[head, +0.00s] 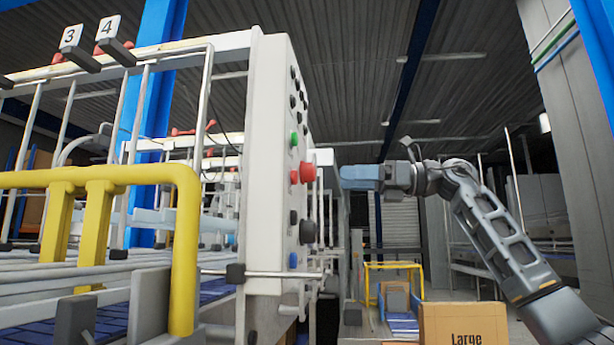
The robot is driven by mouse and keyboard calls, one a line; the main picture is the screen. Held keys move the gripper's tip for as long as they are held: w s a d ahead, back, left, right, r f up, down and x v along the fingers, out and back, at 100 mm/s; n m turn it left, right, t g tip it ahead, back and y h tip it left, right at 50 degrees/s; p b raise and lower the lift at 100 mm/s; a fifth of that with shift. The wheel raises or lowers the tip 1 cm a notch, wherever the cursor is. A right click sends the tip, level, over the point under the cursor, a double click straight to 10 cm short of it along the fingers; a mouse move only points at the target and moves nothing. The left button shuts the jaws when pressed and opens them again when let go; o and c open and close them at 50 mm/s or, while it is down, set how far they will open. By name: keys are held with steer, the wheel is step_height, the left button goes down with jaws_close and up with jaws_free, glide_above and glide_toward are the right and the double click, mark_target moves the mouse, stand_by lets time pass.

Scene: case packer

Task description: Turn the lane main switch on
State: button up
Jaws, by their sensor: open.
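A white control panel (265,160) stands upright at the centre, seen nearly edge-on. Its right-hand face carries a green button (294,138), a large red mushroom button (307,172), a large black knob (307,231) below it, and a blue button (292,260). The black knob may be the lane main switch, but no label is readable and its setting cannot be told. My gripper (352,178) points left towards the panel, at about the red button's height in the picture and above the black knob. A gap shows between it and the buttons. It is empty.
A yellow guard rail (120,176) and conveyor lanes with signs 3 (71,37) and 4 (108,26) lie left of the panel. A cardboard box marked Large (462,322) is at lower right. A thin horizontal rod (275,274) crosses the panel low down.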

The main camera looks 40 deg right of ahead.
mark_target(309, 173)
steer(key=w+a+r+h, duration=0.1)
steer(key=w+a, duration=0.3)
steer(key=w, duration=0.2)
steer(key=shift+a+r+p, duration=0.2)
steer(key=shift+p, duration=0.1)
steer(key=shift+c, duration=0.4)
steer(key=c, duration=1)
